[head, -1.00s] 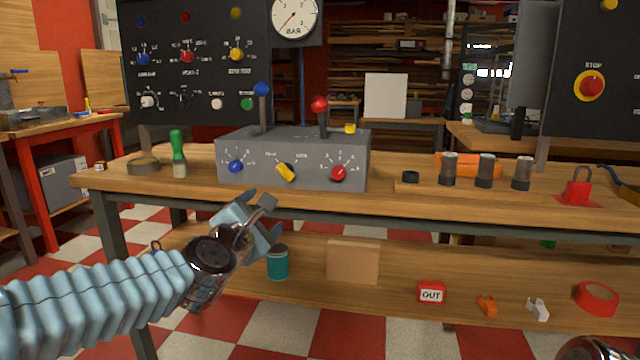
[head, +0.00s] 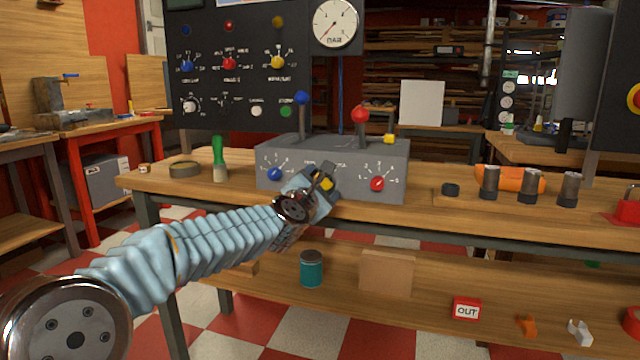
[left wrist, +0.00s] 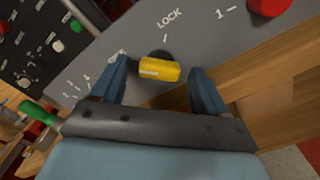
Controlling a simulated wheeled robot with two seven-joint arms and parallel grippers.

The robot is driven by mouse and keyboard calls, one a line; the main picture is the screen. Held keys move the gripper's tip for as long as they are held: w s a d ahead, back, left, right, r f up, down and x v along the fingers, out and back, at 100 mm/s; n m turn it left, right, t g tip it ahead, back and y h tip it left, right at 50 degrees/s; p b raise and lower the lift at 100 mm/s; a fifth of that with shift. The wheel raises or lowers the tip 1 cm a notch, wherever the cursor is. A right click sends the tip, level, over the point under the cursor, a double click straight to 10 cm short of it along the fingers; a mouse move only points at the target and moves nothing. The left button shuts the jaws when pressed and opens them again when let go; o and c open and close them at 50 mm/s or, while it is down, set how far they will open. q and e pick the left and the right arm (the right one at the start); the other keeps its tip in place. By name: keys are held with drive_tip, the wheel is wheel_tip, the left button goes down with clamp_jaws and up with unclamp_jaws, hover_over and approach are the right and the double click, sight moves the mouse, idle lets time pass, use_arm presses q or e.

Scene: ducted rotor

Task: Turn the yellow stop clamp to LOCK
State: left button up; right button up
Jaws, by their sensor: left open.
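The yellow stop clamp (left wrist: 159,70) is a small yellow handle on a dark round base, on the front of the grey control box (head: 395,149). In the left wrist view the LOCK label with a tick stands just above it. The handle lies crosswise to that tick. In the head view my left gripper (head: 322,184) covers most of the clamp (head: 326,183). My right gripper is not in view.
A blue knob (head: 274,174) and a red knob (head: 377,183) flank the clamp. Blue (head: 301,98) and red (head: 360,114) levers rise from the box top. A green-handled brush (head: 218,158) stands left. The bench front edge runs below the box.

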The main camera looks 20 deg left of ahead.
use_arm(q)
drive_tip(key=shift+c, duration=0.3)
drive_tip(key=c, duration=1)
drive_tip(key=m+p, duration=0.1)
drive_tip(key=m, duration=0.3)
drive_tip(key=shift+m, duration=0.4)
drive_tip(key=m+p, duration=0.1)
drive_tip(key=m, duration=0.3)
drive_tip(key=shift+m, duration=0.3)
drive_tip(key=m+p, duration=0.1)
drive_tip(key=m, duration=0.3)
drive_tip(key=shift+m, duration=0.3)
drive_tip(key=shift+m+p, duration=0.8)
drive_tip(key=shift+m, duration=1.1)
drive_tip(key=shift+f, duration=0.1)
